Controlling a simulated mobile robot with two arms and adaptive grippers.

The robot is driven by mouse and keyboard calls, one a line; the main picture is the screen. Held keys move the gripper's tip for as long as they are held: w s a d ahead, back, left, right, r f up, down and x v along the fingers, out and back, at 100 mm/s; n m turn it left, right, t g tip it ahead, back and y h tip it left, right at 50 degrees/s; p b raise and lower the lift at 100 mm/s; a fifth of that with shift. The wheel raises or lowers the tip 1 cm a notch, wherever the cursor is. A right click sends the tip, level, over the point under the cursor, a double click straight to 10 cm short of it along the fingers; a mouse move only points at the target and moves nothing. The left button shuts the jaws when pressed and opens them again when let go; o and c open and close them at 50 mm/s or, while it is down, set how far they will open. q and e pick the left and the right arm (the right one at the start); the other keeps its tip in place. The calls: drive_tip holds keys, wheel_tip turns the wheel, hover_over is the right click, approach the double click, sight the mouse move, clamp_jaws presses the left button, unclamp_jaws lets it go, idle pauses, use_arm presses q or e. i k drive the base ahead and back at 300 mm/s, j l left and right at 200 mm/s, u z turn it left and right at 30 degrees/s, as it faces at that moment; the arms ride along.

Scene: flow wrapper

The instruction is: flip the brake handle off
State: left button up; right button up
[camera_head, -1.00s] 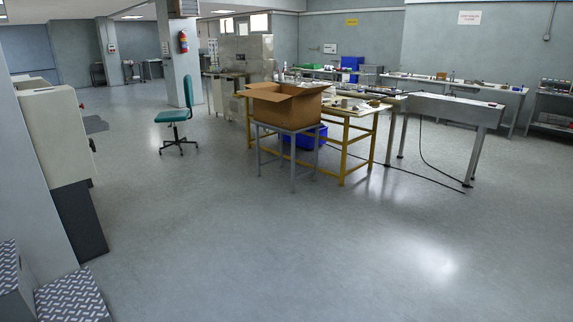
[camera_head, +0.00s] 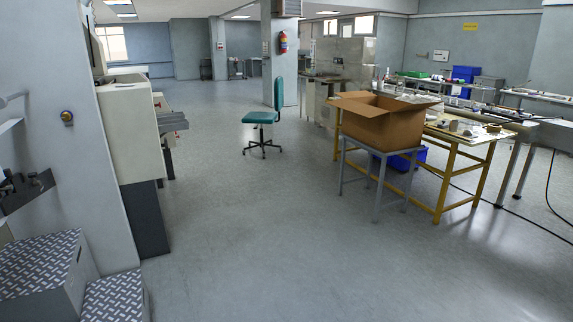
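I cannot pick out a brake handle in the head view. A cream and dark grey machine (camera_head: 130,130) stands at the left, behind a grey wall panel (camera_head: 75,130). A small round knob (camera_head: 67,117), dark with some yellow, sits on that panel. A dark metal mechanism (camera_head: 25,188) shows at the left edge, too partly seen to name. Neither of my grippers is in view.
Diamond-plate steps (camera_head: 45,265) stand at the lower left. An open cardboard box (camera_head: 385,125) rests on a grey stand beside a yellow-legged table (camera_head: 455,150). A green chair (camera_head: 262,117) stands further back. The grey floor (camera_head: 290,250) in the middle is clear.

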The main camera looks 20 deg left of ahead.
sight(36, 184)
drive_tip(key=i+j+u, duration=0.15)
drive_tip(key=i+u, duration=0.15)
drive_tip(key=u, duration=0.2)
drive_tip(key=i+u, duration=0.3)
drive_tip(key=u, duration=0.2)
drive_tip(key=i+l+u, duration=0.1)
drive_tip(key=i+u, duration=0.15)
drive_tip(key=u, duration=0.2)
drive_tip(key=i+l+u, duration=0.2)
drive_tip(key=u, duration=0.3)
drive_tip(key=i+l+u, duration=0.45)
drive_tip(key=i+l+z, duration=0.2)
drive_tip(key=i+z, duration=0.2)
drive_tip(key=i, duration=0.5)
drive_tip(key=i+j+z, duration=0.1)
drive_tip(key=i+z, duration=0.35)
drive_tip(key=i, duration=0.45)
